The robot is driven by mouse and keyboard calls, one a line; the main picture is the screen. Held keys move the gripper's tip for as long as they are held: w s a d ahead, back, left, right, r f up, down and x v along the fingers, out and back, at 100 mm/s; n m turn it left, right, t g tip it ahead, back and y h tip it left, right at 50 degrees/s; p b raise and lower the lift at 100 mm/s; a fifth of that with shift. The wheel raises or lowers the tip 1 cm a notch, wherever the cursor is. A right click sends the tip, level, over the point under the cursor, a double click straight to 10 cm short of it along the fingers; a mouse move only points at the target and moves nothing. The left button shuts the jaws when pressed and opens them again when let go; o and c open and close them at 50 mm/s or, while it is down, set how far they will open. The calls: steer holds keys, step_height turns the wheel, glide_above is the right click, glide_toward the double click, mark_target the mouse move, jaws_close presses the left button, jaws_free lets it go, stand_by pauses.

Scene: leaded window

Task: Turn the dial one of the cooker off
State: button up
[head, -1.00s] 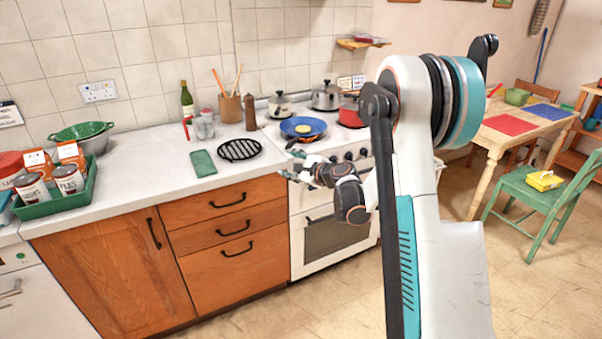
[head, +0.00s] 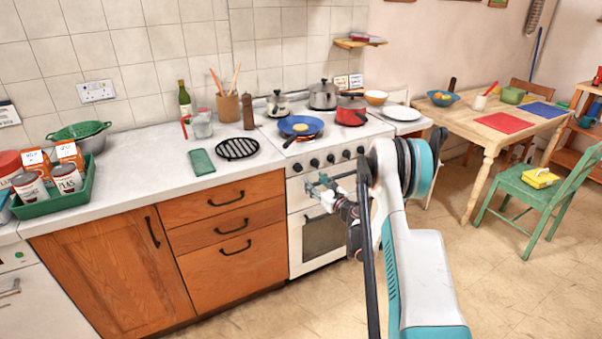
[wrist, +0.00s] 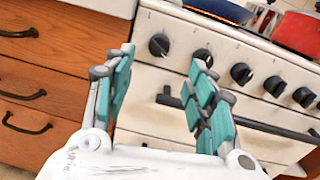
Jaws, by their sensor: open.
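The white cooker (head: 296,225) has a row of several black dials on its front panel. The leftmost dial (head: 298,168) also shows in the wrist view (wrist: 159,46), with the second dial (wrist: 203,57) to its right and more beyond. I cannot tell which one is dial one, nor read the settings. My gripper (head: 318,184) is open and empty, in front of the cooker just below the dial row. In the wrist view its teal fingers (wrist: 160,75) are spread, with the leftmost dial showing between them and the second dial near the right fingertip.
A blue pan (head: 302,126) with yellow food and a red pot (head: 351,112) stand on the hob. An orange glow shows beside the blue pan in the wrist view. The oven handle (wrist: 250,122) crosses below the dials. Wooden drawers (head: 232,225) flank the cooker's left.

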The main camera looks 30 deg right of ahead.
mark_target(301, 170)
steer(key=w+b, duration=0.1)
steer(key=w, duration=0.5)
steer(key=w+a+b, duration=0.1)
steer(key=w, duration=0.2)
steer(key=shift+w+f+b, duration=0.15)
steer(key=shift+b, duration=0.15)
steer(key=shift+w, duration=0.7)
steer(key=shift+c, duration=0.3)
steer(key=c, duration=1)
